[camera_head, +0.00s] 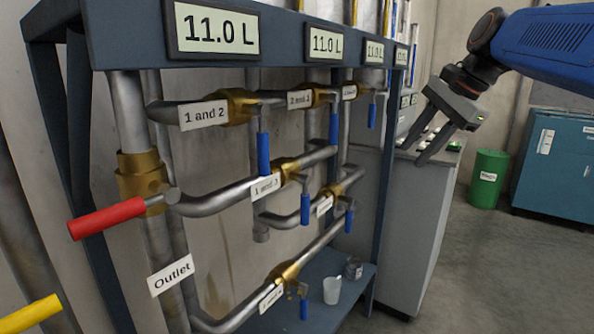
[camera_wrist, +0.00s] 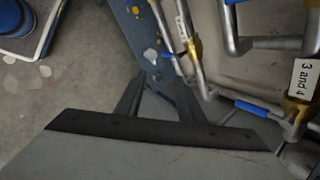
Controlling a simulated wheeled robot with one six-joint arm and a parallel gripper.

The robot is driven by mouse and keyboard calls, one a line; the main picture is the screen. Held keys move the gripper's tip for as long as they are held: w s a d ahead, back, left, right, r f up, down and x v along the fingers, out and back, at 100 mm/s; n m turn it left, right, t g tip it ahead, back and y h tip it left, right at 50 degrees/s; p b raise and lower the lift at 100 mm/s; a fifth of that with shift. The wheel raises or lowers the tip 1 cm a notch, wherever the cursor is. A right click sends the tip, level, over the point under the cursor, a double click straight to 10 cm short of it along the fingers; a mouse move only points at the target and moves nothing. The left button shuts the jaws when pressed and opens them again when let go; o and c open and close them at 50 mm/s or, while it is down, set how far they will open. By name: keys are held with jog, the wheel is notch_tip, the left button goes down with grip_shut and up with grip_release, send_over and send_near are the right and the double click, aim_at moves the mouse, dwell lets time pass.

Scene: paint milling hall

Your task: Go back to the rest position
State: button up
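My gripper (camera_head: 426,137) is in the upper right of the head view, reaching down and left from my blue arm. Its two fingers are apart with nothing between them. In the wrist view the fingers of my gripper (camera_wrist: 158,100) show spread and empty, over a blue, paint-spotted frame part. In the head view the gripper is in front of a grey cabinet (camera_head: 395,215), to the right of the pipe rack. I cannot tell its exact distance from either.
The blue pipe rack (camera_head: 385,165) carries brass valves with blue handles. A red outlet handle (camera_head: 107,218) juts out at left, a yellow handle (camera_head: 30,314) below it. A white cup (camera_head: 331,290) stands on the lower shelf. A green bin (camera_head: 488,180) and teal cabinet (camera_head: 555,165) stand right; floor between is clear.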

jog(key=s+d+f+n+h, duration=0.1)
jog(key=s+f+n, duration=0.5)
jog(key=s+f, duration=0.6)
jog(key=s+d+f+n+h, duration=0.1)
jog(key=s+f+n+h, duration=0.2)
jog(key=s+f+n, duration=0.4)
jog(key=s+f, duration=0.6)
jog(key=f, duration=0.5)
jog(key=shift+s+t, duration=0.25)
jog(key=shift+t, duration=0.05)
